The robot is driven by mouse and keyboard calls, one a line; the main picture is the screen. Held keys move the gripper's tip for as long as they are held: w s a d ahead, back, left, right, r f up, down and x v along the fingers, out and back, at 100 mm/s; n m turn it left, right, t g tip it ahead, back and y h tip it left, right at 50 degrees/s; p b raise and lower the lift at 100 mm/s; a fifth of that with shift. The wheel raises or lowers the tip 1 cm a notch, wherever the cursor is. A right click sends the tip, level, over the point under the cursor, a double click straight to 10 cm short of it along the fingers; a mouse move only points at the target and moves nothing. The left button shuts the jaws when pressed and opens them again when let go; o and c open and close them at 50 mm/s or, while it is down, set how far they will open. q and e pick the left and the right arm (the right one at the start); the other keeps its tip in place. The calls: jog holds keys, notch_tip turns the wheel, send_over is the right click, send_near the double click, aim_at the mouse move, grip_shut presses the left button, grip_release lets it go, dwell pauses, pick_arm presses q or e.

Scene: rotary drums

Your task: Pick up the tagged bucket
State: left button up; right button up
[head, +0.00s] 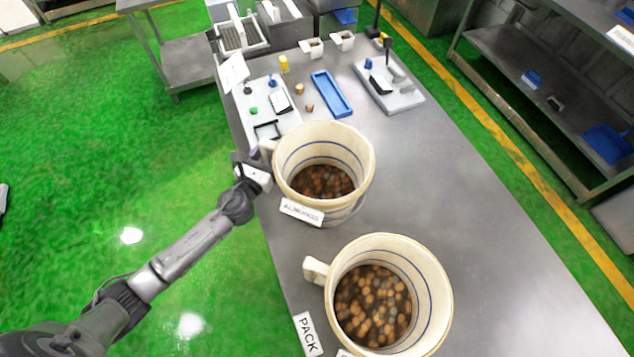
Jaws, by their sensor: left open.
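A cream bucket (363,172) with blue stripes and a white tag reading ALMONDS (302,212) stands upright on the steel table, partly filled with brown nuts. Its handle (268,148) points left. A second, similar bucket (440,290) with lighter brown nuts stands nearer, its handle (315,270) also to the left. A white tag corner shows at its base, cut off by the picture edge. My left gripper (257,168) is open beside the ALMONDS bucket's handle. I cannot tell whether its fingers are around the handle. My right gripper is not in view.
A white PACK sign (307,335) lies by the nearer bucket. Behind the buckets are a blue tray (331,94), a white board (265,105) with small items and a grey scale-like plate (390,88). The table (470,210) is clear to the right.

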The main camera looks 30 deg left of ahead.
pick_arm(q)
jog(key=shift+w, duration=0.85)
jog(key=shift+c, duration=0.4)
grip_shut()
